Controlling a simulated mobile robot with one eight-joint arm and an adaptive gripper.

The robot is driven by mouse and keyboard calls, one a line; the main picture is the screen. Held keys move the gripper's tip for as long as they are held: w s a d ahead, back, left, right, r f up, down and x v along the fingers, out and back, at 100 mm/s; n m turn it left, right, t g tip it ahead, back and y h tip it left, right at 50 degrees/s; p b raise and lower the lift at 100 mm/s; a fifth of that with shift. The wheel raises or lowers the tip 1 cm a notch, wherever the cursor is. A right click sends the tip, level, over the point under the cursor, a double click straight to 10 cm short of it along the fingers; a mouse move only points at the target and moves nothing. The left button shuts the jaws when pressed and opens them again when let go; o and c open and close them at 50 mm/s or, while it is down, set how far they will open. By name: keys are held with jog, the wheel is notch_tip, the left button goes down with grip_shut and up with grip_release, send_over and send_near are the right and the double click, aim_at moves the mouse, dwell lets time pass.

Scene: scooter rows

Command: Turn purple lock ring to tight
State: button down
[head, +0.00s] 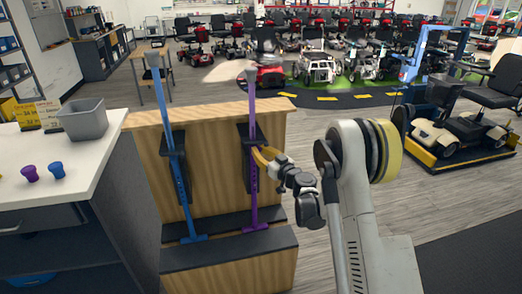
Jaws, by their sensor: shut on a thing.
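A purple cane (253,205) stands upright against the right part of a wooden stand, its foot on the dark ledge. A dark bracket holds it around mid-height. My gripper (261,158) reaches in from the right and is shut on the purple cane's shaft, about where its lock ring is. The fingers largely cover the ring, and its tight or loose marking is too small to read. A blue cane (181,190) stands upright in the left part of the stand, apart from my gripper.
The wooden stand (215,150) has a dark step at its base. A white counter (40,165) on the left bears a grey bin (84,122), a purple cap (30,173) and a blue cap (57,170). Scooters (460,130) stand behind; the floor at right is partly free.

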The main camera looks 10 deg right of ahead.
jog(key=shift+s+a+m+t+h, duration=0.1)
jog(key=shift+a+m+t+h, duration=0.15)
jog(key=shift+m+h, duration=0.55)
jog(key=shift+w+a+m+t+h, duration=0.15)
jog(key=shift+m+h, duration=0.3)
jog(key=shift+h, duration=0.7)
jog(key=shift+s+a+m+t+h, duration=0.2)
jog(key=shift+a+m+h, duration=0.1)
jog(key=shift+m+h, duration=0.5)
jog(key=shift+h, duration=0.45)
jog(key=c, duration=1.4)
grip_release()
jog(key=s, duration=0.7)
jog(key=shift+s, duration=0.2)
